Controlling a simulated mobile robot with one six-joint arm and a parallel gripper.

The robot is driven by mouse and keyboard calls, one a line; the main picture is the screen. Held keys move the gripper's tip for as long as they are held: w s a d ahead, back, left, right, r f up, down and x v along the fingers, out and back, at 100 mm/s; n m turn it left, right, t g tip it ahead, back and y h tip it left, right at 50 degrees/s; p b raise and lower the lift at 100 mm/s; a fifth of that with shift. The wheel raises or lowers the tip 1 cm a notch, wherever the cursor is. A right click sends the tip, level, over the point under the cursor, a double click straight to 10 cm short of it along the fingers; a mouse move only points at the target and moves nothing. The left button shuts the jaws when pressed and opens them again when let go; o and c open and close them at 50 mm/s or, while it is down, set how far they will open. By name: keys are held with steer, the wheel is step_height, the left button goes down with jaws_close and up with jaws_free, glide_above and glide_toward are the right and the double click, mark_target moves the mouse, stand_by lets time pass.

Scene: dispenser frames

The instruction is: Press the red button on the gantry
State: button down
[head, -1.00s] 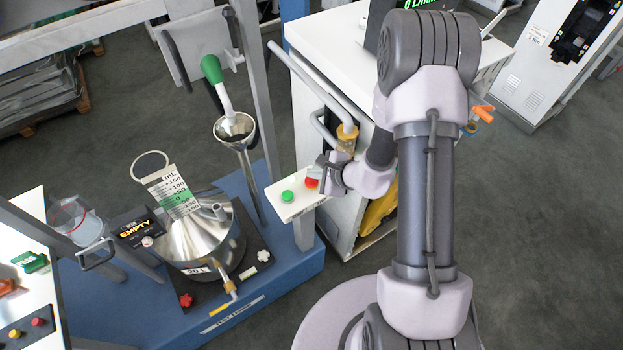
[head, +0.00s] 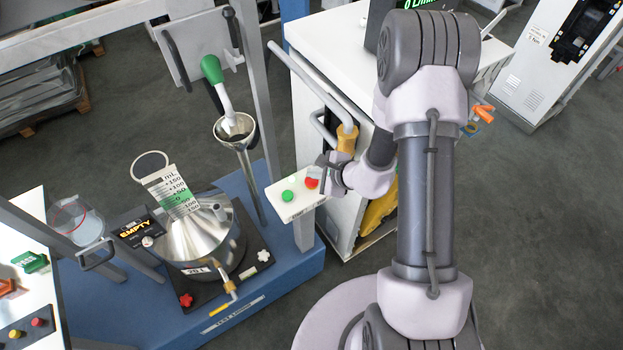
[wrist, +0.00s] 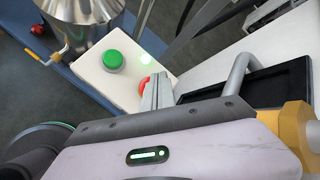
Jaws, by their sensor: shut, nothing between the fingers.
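The red button (head: 311,184) is on the white button panel (head: 290,209) of the gantry, to the right of a green button (head: 288,196). In the wrist view the red button (wrist: 144,87) is partly hidden behind my fingertips. My gripper (head: 321,182) is shut and empty, its tips at the red button's right side. In the wrist view my fingertips (wrist: 157,91) overlap the button's edge; they look to be touching or very near it, and I cannot tell whether it is pressed in. A pale green-white lamp (wrist: 147,58) glows on the panel.
A steel hopper (head: 200,235) stands on the blue base left of the panel, with a sign reading EMPTY (head: 138,232). A grey pipe (head: 318,90) and an orange-yellow piece (head: 347,139) are close behind my gripper. A white cabinet (head: 342,215) is beside the panel.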

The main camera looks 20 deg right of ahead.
mark_target(314, 182)
steer(key=shift+f+b, duration=0.45)
steer(key=shift+b, duration=0.35)
steer(key=shift+f+b, duration=0.45)
steer(key=shift+b, duration=0.1)
stand_by(0.6)
steer(key=shift+r+p, duration=0.4)
steer(key=shift+r, duration=0.5)
steer(key=shift+r+p, duration=1.55)
steer(key=shift+r, duration=1.05)
steer(key=shift+f, duration=0.1)
